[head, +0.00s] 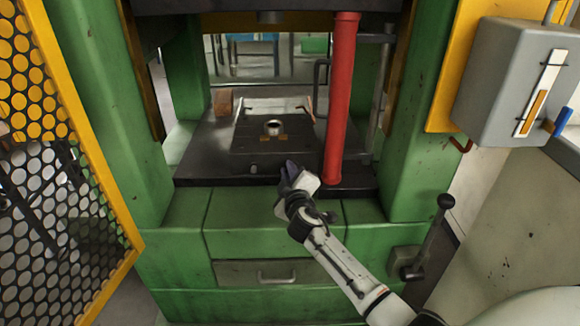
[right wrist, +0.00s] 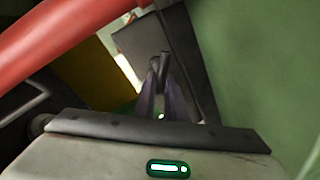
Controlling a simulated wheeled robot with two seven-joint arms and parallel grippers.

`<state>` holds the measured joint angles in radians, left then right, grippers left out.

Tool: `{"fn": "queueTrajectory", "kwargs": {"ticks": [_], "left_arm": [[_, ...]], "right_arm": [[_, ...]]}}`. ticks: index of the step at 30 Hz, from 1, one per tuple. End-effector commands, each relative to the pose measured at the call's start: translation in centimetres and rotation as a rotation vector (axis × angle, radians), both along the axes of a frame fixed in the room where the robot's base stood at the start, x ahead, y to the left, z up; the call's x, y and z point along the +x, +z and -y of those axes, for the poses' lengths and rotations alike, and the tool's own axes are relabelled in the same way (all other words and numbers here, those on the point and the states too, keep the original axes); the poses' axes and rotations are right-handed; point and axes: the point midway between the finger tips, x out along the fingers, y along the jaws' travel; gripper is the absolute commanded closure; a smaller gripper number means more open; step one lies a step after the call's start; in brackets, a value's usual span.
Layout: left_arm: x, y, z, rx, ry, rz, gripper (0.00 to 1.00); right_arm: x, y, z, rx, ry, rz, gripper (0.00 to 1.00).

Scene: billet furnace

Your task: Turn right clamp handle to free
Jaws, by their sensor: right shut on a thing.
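My right gripper (head: 290,172) is at the front edge of the black press bed (head: 210,165), left of the red column. Its bluish fingers also show in the right wrist view (right wrist: 160,95), close together around a small dark piece. I take this to be the right clamp handle, mostly hidden by the fingers; its angle cannot be told. A small round knob (head: 253,168) sits on the bed's front face, left of my gripper. A die plate (head: 270,125) with a metal ring (head: 273,128) lies on the bed. My left gripper is not in view.
The red column (head: 341,100) stands upright close to the right of my gripper. A lever with a black ball (head: 445,201) stands at the lower right. A yellow mesh guard (head: 60,130) is at the left. A brown block (head: 223,103) lies on the bed.

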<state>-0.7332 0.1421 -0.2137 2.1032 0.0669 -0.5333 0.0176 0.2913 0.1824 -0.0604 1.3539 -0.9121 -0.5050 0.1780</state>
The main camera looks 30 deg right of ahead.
Motion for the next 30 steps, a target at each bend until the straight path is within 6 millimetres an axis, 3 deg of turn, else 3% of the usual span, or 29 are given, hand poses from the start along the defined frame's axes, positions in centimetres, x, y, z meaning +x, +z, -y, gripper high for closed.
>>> {"fn": "queueTrajectory", "kwargs": {"ticks": [15, 30], "left_arm": [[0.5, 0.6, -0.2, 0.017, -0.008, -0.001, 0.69], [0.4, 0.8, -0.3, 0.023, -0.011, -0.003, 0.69]], "right_arm": [[-0.1, -1.2, -0.1, -0.378, -0.006, -0.244, 1.0], [-0.1, -1.6, 0.1, -0.53, -0.007, -0.337, 1.0]]}}
